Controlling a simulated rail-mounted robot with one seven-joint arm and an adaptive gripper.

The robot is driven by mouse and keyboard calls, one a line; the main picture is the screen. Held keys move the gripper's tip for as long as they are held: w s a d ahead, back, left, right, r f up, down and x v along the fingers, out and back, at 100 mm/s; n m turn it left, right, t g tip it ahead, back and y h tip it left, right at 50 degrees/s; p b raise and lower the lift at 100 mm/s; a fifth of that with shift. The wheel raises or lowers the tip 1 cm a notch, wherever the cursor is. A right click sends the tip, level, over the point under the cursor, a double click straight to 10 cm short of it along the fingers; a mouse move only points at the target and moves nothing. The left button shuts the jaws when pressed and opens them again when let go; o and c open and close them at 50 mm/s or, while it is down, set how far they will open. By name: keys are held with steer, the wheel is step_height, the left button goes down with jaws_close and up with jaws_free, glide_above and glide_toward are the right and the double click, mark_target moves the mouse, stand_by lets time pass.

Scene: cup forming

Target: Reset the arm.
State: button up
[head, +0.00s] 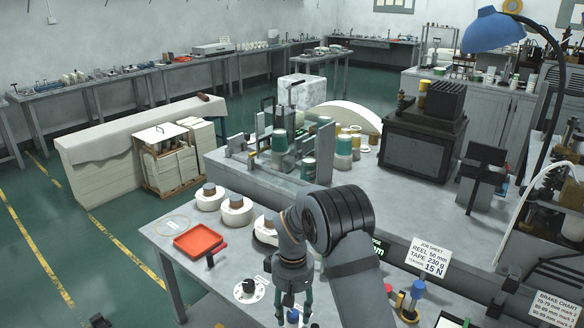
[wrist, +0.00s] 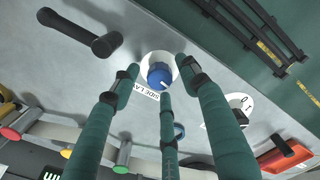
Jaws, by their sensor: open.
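My gripper (head: 294,309) points down over the front of the near workbench (head: 175,262), with its teal fingers spread. In the wrist view the open fingers (wrist: 157,70) reach toward a blue knob (wrist: 160,76) on a white round base. The knob appears between the fingertips; I cannot tell whether any finger touches it. In the head view the blue knob (head: 293,316) shows low between the fingers. Nothing is held. My arm hides part of the bench behind it.
A white dial (head: 249,291) and a red tray (head: 199,241) lie left of my gripper. White reels (head: 236,211) stand behind. A black handle (wrist: 100,45) is near the knob. Right are coloured knobs (head: 415,295) and a job sheet sign (head: 430,258).

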steer(key=n+p, duration=0.1)
steer(key=n, duration=0.1)
steer(key=n+p, duration=0.1)
steer(key=n, duration=0.1)
steer(key=n+p, duration=0.1)
steer(key=shift+r+n+p, duration=0.3)
steer(key=shift+n, duration=0.1)
steer(key=n+p, duration=0.1)
steer(key=n, duration=0.2)
steer(key=shift+f+p, duration=0.1)
steer(key=shift+p, duration=0.3)
steer(key=shift+f+n, duration=0.15)
steer(key=shift+n, duration=0.45)
